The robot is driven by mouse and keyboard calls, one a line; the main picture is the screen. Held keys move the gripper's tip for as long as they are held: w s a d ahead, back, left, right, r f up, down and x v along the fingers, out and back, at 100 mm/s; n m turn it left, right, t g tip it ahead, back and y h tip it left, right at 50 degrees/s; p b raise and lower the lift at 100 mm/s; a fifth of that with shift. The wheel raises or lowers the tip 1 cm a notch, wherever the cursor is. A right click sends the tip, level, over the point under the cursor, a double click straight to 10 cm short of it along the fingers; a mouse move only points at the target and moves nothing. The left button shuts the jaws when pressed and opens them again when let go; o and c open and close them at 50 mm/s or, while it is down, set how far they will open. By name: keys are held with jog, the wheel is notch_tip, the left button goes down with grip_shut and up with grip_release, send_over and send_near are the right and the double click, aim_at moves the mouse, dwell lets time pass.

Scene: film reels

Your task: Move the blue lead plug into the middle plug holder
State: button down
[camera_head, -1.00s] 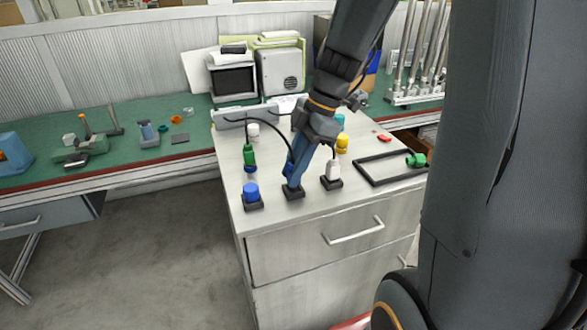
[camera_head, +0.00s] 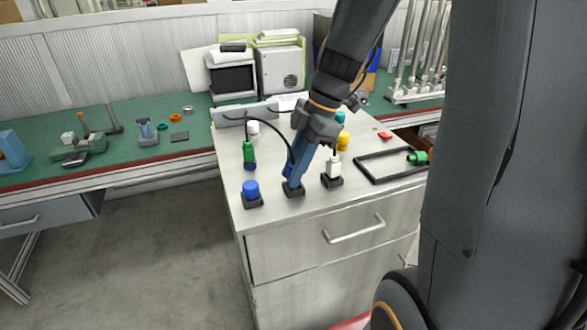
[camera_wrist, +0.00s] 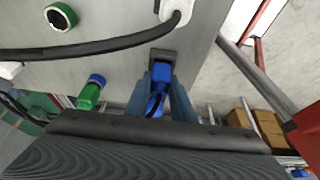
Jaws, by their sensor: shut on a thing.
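The blue lead plug (camera_wrist: 161,74) shows in the wrist view between my gripper's fingers (camera_wrist: 163,85), with its end at a dark square holder (camera_wrist: 164,55). In the head view my gripper (camera_head: 292,184) points down at the middle plug holder (camera_head: 293,191), and its fingers hide most of the plug. My gripper is shut on the plug. How deep the plug sits in the holder is hidden. The left holder (camera_head: 252,203) has a blue round piece (camera_head: 251,188) in it. The right holder (camera_head: 332,182) has a white plug (camera_head: 333,168) in it.
White and yellow (camera_head: 343,141) pieces stand farther back. A black frame (camera_head: 372,178) lies at the right. The cabinet's front edge is close to the holders.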

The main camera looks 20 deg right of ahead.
jog(key=c, duration=1.8)
grip_release()
jog(key=p+v, duration=0.6)
jog(key=v, duration=0.5)
jog(key=shift+p, duration=0.35)
jog(key=s+a+f+m+h, duration=0.1)
jog(key=s+f+m, duration=0.2)
jog(key=m, duration=0.3)
jog(key=s+a+f+m+t+h, duration=0.1)
jog(key=s+f+m+h, duration=0.1)
jog(key=m, duration=0.4)
jog(key=s+a+f+m+h, duration=0.1)
jog(key=s+a+f+m, duration=0.1)
jog(key=s+f+m, duration=0.2)
jog(key=shift+s+a+m+b, duration=0.1)
jog(key=shift+s+m+b, duration=0.15)
jog(key=shift+m, duration=0.75)
